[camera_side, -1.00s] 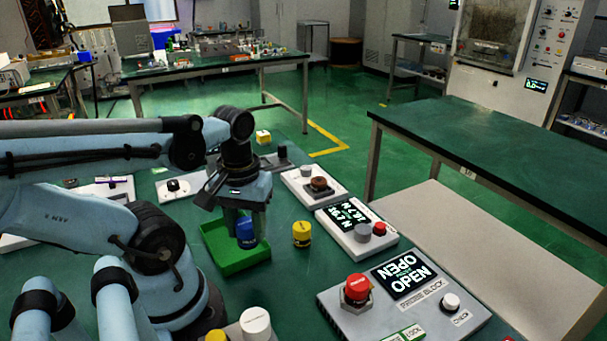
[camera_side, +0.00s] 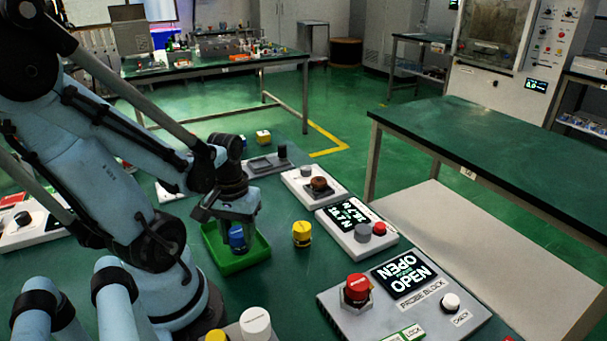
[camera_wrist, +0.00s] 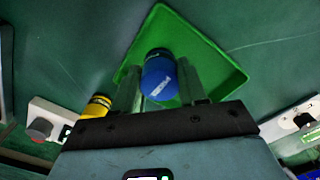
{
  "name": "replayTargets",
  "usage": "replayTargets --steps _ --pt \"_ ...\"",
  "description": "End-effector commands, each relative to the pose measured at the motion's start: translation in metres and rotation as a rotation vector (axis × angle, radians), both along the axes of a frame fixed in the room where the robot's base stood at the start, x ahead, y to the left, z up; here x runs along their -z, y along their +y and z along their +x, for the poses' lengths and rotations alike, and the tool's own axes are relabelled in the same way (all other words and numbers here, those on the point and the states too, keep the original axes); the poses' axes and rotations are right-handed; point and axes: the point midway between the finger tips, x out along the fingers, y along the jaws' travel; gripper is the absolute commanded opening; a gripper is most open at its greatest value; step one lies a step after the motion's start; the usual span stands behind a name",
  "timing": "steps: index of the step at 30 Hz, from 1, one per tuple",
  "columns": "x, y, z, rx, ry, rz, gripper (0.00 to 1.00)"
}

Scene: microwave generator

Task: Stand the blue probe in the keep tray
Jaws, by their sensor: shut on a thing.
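The blue probe (camera_side: 237,240) is upright between the fingers of my gripper (camera_side: 238,228). In the wrist view the probe (camera_wrist: 160,78) shows its rounded blue end between the two fingers of my gripper (camera_wrist: 158,85). My gripper is shut on it. The green tray (camera_side: 248,260), which I take to be the keep tray, lies under the probe on the table; its wall also shows in the wrist view (camera_wrist: 215,45). The probe is within the tray's outline. I cannot tell whether its foot touches the tray floor.
A yellow probe (camera_side: 302,234) stands just right of the tray. A display box with knobs (camera_side: 357,232) and a grey probe block (camera_side: 400,290) reading OPEN are further right. Another yellow piece (camera_side: 263,137) is at the back.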

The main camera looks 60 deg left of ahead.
Motion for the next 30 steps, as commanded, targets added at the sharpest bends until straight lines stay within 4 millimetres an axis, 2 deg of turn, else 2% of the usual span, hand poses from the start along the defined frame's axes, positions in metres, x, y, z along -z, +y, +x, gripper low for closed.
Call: replayTargets --steps 6,20,21,22,30 --pt "0.01 0.0 0.0 0.0 0.0 0.0 0.0" --pt "0.015 0.0 0.0 0.0 0.0 0.0 0.0" --pt "0.015 0.0 0.0 0.0 0.0 0.0 0.48" --pt "0.015 0.0 0.0 0.0 0.0 0.0 0.52" --pt "0.015 0.0 0.0 0.0 0.0 0.0 0.52"
